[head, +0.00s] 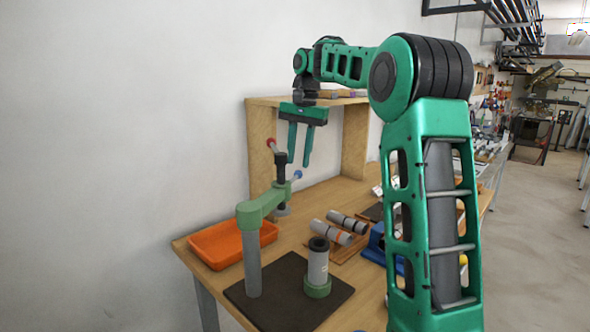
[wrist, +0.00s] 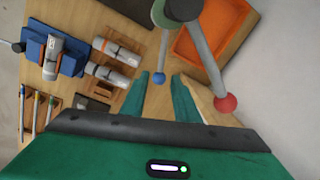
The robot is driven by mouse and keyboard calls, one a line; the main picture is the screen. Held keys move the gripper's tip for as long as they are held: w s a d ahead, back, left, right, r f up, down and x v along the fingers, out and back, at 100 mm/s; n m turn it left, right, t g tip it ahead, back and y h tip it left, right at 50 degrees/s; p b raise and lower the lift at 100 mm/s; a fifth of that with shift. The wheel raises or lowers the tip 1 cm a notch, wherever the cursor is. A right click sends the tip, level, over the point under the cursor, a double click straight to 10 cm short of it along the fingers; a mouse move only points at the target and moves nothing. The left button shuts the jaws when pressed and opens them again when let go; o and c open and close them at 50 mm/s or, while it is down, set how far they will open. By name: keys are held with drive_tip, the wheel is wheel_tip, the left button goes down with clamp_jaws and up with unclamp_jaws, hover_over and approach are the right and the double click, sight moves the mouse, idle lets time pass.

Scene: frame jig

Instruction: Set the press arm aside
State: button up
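The press arm (head: 262,207) is green and sits on top of a grey post (head: 252,265) on a dark base plate (head: 262,300). It points away toward the back, and its black spindle carries a handle with a red knob (head: 271,143) and a blue knob (head: 298,174). A grey cylinder in a green holder (head: 318,268) stands on the plate, and the press arm is not over it. My gripper (head: 294,172) is open and empty, near the handle. In the wrist view the blue knob (wrist: 159,78) shows between or beyond the fingertips (wrist: 162,82); the depth gap is unclear.
An orange tray (head: 215,262) lies left of the post. Grey rolls (head: 340,230) and a blue fixture (head: 376,242) lie to the right. A wooden shelf frame (head: 262,135) stands behind my gripper. A white wall closes off the left.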

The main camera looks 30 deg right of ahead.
wheel_tip(320, 180, up, 6)
drive_tip(key=shift+s+d+r, duration=0.2)
drive_tip(key=shift+r, duration=0.05)
drive_tip(key=shift+s+a, duration=0.1)
drive_tip(key=shift+a, duration=0.05)
clamp_jaws()
drive_tip(key=s+t+h, duration=0.1)
drive_tip(key=s+t, duration=0.4)
drive_tip(key=s, duration=0.6)
drive_tip(key=w+a+r+x, duration=0.1)
drive_tip(key=a+x, duration=0.1)
drive_tip(key=x, duration=1)
drive_tip(key=shift+w+f+n, duration=0.4)
drive_tip(key=shift+w, duration=0.15)
